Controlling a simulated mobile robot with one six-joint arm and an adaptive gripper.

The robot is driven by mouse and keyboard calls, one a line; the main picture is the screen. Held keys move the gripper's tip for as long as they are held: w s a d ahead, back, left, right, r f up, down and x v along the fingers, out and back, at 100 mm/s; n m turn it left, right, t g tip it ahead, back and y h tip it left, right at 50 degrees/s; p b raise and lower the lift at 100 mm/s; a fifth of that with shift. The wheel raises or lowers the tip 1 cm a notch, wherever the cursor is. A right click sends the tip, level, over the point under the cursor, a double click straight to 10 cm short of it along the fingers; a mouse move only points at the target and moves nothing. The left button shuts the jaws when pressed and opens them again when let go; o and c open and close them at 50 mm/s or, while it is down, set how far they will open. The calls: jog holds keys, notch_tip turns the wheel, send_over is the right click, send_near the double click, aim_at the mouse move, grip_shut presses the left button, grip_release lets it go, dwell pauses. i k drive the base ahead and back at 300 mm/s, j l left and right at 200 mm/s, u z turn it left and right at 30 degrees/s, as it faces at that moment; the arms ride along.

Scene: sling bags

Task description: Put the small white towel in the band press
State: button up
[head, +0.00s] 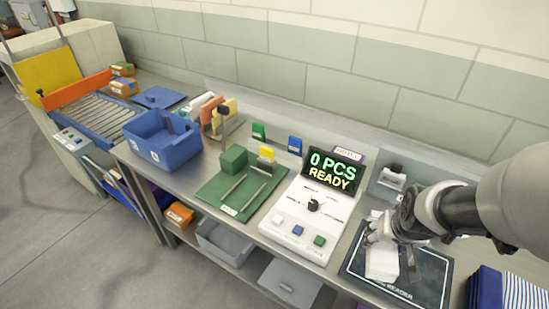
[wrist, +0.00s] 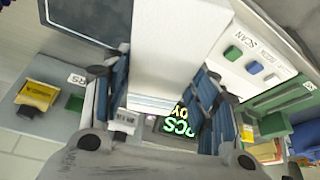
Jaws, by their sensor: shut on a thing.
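My gripper (head: 385,232) is shut on a small white towel (head: 382,263), a folded pale block, above the black reader pad (head: 427,272) at the front right. In the wrist view the towel (wrist: 172,45) stands between my two blue-padded fingers (wrist: 163,100). Its far side is hidden. No fixture has a readable band press label. A green mat (head: 213,203) with two metal rails, a green block (head: 233,158) and a yellow-topped piece (head: 266,155) lies left of the console; I cannot tell if this is the press.
The white console (head: 300,222) reads "0 PCS READY" and has a knob and several buttons. A blue bin (head: 165,140) stands at the left, beside a roller conveyor (head: 95,108). Blue and striped stacks (head: 487,290) stand at the right. A wall runs behind the bench.

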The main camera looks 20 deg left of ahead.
aim_at(246, 191)
jog(key=i+j, duration=0.1)
jog(key=j, duration=0.5)
jog(key=i+j, duration=0.1)
jog(key=j, duration=1.05)
jog(key=i+j, duration=0.15)
jog(key=j, duration=0.4)
jog(key=i+j, duration=0.1)
jog(key=j, duration=0.5)
